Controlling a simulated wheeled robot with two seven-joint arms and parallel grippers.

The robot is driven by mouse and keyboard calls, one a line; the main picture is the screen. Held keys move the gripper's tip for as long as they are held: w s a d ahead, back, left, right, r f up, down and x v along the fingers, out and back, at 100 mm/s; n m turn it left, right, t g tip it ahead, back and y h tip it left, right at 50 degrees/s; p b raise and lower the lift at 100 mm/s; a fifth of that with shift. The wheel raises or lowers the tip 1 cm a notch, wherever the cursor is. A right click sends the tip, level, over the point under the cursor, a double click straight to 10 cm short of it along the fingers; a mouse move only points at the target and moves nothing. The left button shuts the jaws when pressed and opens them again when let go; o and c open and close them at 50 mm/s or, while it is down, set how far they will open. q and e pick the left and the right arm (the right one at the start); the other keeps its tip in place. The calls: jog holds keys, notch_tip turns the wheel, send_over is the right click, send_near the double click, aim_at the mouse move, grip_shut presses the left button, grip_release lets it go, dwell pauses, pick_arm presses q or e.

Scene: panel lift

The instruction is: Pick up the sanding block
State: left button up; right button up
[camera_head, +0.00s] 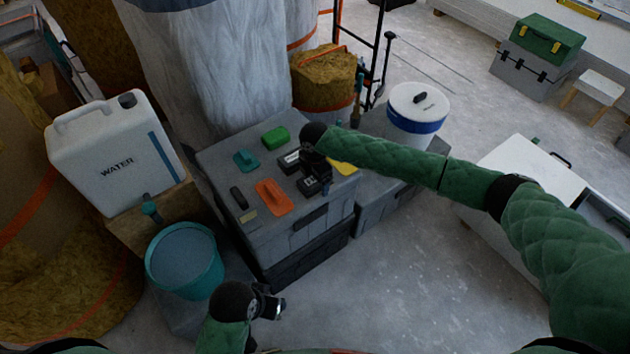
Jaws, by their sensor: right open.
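I cannot tell for sure which item is the sanding block. Small items lie on the grey toolbox (212,162), among them a dark block with a pale label (289,161), a black piece (239,197) and a small beige block (247,216). My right gripper (318,184) is open and points down over the right part of the lid, close to the labelled items. The gripper hides part of what lies under it, and contact is unclear. My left gripper (272,304) is low in front of the toolbox, away from the items; its jaw opening is unclear.
The lid also holds a green sponge-like block (275,136), a teal float (246,160), an orange float (273,196) and a yellow item (343,167). A teal bucket (184,262) and water canister (112,155) stand left. A white tub (416,110) stands right.

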jog(key=c, duration=1.2)
pick_arm(q)
jog(key=shift+d, duration=0.1)
pick_arm(e)
jog(key=shift+o, duration=0.2)
jog(key=shift+r, duration=0.1)
jog(key=r, duration=0.3)
jog(key=r+b, duration=0.1)
jog(key=shift+w+d+r, duration=0.15)
jog(key=shift+d, duration=0.2)
pick_arm(q)
jog(key=shift+t+h, duration=0.4)
jog(key=shift+h, duration=0.2)
jog(key=shift+w+d+f+b, duration=0.3)
jog(key=shift+d+f+b, duration=0.15)
jog(key=shift+d+f, duration=0.5)
jog(key=shift+w+d+f+b, duration=0.25)
jog(key=shift+d+f+b, duration=0.15)
jog(key=shift+d+f, duration=0.5)
pick_arm(e)
jog(key=w+d+r, duration=0.3)
jog(key=d+r, duration=0.3)
jog(key=d, duration=0.4)
jog(key=shift+w+r, duration=0.3)
jog(key=shift+w, duration=0.1)
